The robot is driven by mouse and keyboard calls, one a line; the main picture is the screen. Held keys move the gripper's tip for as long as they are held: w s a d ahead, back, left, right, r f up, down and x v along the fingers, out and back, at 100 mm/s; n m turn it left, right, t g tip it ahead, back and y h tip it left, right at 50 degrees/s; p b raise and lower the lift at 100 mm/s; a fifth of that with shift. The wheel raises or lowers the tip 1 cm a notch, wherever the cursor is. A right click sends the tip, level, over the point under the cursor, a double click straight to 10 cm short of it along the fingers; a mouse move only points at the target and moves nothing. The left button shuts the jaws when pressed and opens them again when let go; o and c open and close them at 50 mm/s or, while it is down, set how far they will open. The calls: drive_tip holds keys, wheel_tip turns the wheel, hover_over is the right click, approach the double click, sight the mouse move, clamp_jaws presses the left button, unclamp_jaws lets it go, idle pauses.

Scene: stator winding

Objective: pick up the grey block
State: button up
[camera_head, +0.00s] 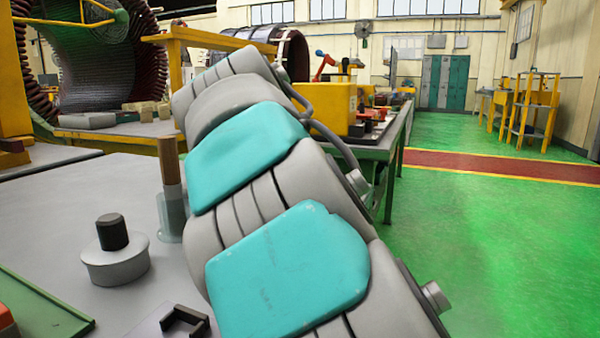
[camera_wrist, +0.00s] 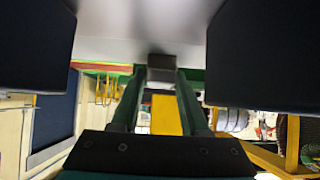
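In the wrist view a small grey block (camera_wrist: 162,75) sits between the tips of my gripper (camera_wrist: 161,79). The block's upper end in the picture meets a pale grey surface (camera_wrist: 175,20) with a dark patch where they meet. The two dark green fingers run up on either side of the block and show no clear gap to it. I cannot tell whether they press on it or only stand beside it. In the head view my grey and teal arm fills the middle, and my gripper and this block do not show.
On the grey table (camera_head: 60,200) stand a grey cylinder with a black knob (camera_head: 113,250) and a clear holder with a brown stick (camera_head: 170,200). A black bracket (camera_head: 185,320) and a green tray (camera_head: 45,305) lie near the front. The green floor to the right is open.

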clamp_jaws()
drive_tip(key=shift+r, duration=0.1)
idle(0.4)
wheel_tip(320, 180, up, 8)
drive_tip(key=shift+w+a+p, duration=0.1)
drive_tip(key=shift+p, duration=0.7)
drive_tip(key=shift+r+p, duration=0.3)
drive_tip(key=shift+r, duration=0.5)
